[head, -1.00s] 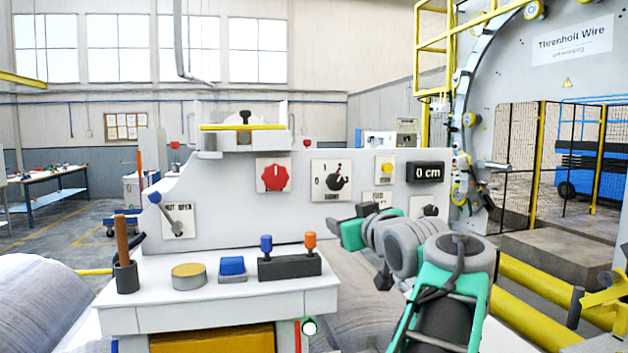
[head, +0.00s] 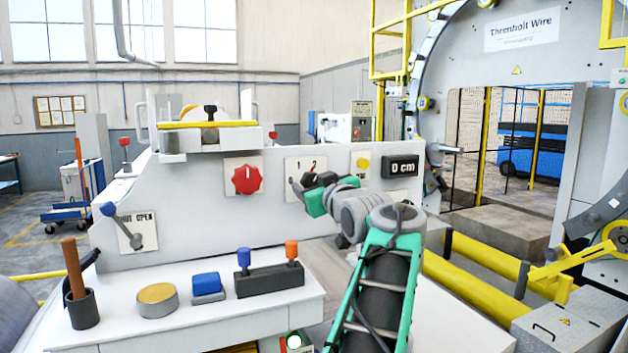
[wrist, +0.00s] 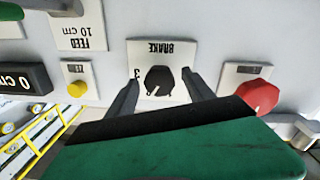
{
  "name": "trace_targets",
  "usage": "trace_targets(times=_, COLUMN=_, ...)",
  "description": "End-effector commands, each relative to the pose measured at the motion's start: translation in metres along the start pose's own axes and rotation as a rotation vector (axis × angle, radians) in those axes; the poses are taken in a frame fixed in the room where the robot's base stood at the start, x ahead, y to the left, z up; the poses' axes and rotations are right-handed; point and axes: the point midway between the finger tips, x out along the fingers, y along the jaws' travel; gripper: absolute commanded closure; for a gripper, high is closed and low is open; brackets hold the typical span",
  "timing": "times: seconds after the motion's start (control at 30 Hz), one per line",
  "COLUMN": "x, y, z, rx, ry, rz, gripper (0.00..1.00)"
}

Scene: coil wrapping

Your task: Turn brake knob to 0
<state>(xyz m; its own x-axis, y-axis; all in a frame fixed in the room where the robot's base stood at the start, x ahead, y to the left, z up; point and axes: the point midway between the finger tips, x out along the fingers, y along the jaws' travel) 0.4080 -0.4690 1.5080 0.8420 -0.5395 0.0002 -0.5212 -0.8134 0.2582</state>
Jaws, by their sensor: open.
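The brake knob (wrist: 159,81) is black, on a white plate marked BRAKE, which appears upside down in the wrist view. A pale mark on it points to the lower left there. A 3 shows at the plate's left; other digits are hidden or unreadable. My gripper (wrist: 160,84) is open, with one dark finger on each side of the knob. I cannot tell whether either touches it. In the head view, my gripper (head: 309,188) is in front of the brake plate (head: 303,165), hiding the knob; 1 and 2 show above.
A red knob (head: 247,180) sits left of the brake plate. A yellow button (head: 363,163) and a 0 cm display (head: 400,167) sit to its right. A lever (head: 126,228) is farther left. Below, a shelf (head: 200,315) bears a cup, a tape roll and several small items.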

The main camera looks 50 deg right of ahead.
Motion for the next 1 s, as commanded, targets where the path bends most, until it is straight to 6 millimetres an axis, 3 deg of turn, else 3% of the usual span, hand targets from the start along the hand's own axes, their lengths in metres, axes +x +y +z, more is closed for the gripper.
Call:
trace_targets(times=0.13, x=-0.0005, y=0.0006, z=0.0007, rx=0.0, ry=0.0, rz=0.001, gripper=0.39)
trace_targets(times=0.87, x=-0.001, y=0.0012, z=0.0007, rx=0.0, ry=-0.001, rz=0.002, gripper=0.99)
trace_targets(times=1.0, x=-0.001, y=0.0011, z=0.001, rx=-0.002, ry=-0.001, rz=0.002, gripper=1.0)
